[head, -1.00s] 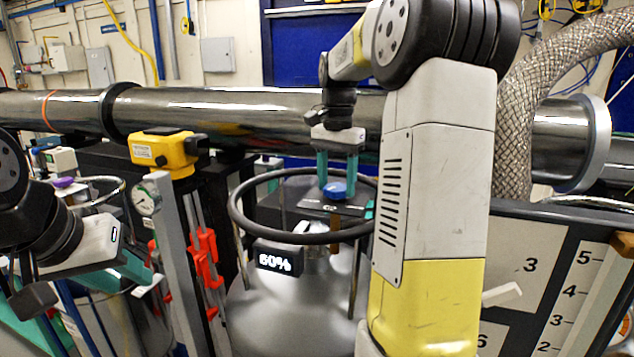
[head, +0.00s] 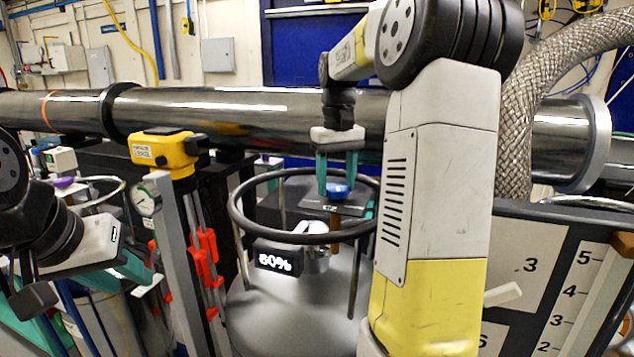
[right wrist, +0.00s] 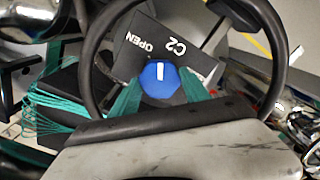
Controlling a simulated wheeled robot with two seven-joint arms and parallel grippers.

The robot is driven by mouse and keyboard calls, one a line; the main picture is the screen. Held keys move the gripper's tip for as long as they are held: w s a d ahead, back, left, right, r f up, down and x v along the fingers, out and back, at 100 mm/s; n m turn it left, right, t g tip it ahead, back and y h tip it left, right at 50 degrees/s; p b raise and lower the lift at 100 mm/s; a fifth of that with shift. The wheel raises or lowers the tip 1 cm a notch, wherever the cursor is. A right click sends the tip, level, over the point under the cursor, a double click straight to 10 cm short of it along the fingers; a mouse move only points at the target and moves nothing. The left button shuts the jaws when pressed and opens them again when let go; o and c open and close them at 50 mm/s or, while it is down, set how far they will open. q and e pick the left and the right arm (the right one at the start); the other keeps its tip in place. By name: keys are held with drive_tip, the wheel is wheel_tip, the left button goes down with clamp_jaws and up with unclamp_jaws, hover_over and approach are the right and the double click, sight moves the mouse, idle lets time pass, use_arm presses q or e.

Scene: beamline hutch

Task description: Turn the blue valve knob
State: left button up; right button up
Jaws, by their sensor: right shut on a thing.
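The blue valve knob (head: 338,189) sits on a dark plate inside the round hand ring, above a grey vessel. My right gripper (head: 338,184) reaches down from above, its teal fingers shut on opposite sides of the knob. In the right wrist view the knob (right wrist: 159,78) shows a white pointer line and lies between the two fingertips (right wrist: 158,92).
A dark ring (head: 238,217) on posts surrounds the knob. A steel beam pipe (head: 230,108) runs behind. A yellow device (head: 165,151), a gauge (head: 146,202) and red clamps (head: 205,248) stand left.

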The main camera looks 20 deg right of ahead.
sight(336, 187)
drive_tip(key=n, duration=0.5)
drive_tip(key=shift+n, duration=0.4)
idle(0.4)
drive_tip(key=o, duration=1.4)
wheel_tip(336, 187, up, 8)
drive_tip(key=shift+f, duration=0.1)
